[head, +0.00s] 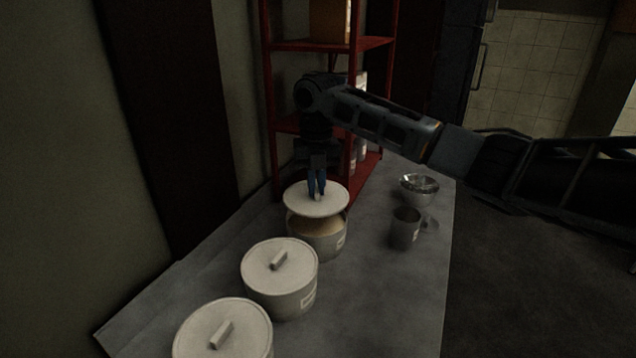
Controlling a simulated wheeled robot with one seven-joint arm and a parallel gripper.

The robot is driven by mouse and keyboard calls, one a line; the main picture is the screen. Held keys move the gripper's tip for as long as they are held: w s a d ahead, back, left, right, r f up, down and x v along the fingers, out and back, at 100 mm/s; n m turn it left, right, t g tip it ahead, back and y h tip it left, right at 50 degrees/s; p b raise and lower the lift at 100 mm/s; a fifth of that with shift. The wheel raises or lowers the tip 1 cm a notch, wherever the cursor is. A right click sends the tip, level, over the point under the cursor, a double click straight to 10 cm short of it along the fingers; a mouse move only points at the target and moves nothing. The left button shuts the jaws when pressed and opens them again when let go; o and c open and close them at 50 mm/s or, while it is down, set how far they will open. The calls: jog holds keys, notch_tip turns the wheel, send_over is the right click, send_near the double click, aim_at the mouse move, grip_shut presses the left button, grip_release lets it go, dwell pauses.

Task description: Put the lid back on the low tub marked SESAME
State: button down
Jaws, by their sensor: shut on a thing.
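A low cream tub (318,241) stands on the grey counter, the farthest of three in a row. Its label is at the right of its wall and is too small to read. A round pale lid (315,204) is over it, raised above the rim. Tan contents show in the gap at the front. My gripper (317,194) has blue fingers pointing down and is shut on the lid's handle at the lid's middle. The far side of the tub's rim is hidden by the lid.
Two lidded tubs, a middle one (305,299) and a near one (262,348), stand closer. A metal cup (404,233) and a shiny bowl (419,181) are to the right. A red shelf rack (272,100) rises behind. The counter's front right is bare.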

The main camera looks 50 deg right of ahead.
aim_at(317, 202)
jog(key=shift+f+b, duration=1.3)
jog(key=shift+f, duration=1.15)
jog(key=shift+f+p, duration=0.2)
jog(key=shift+p, duration=0.3)
dwell(0.9)
jog(key=c, duration=0.6)
grip_release()
jog(key=shift+r, duration=0.1)
jog(key=shift+r+p, duration=2.6)
jog(key=shift+r, duration=0.85)
jog(key=shift+c, duration=0.2)
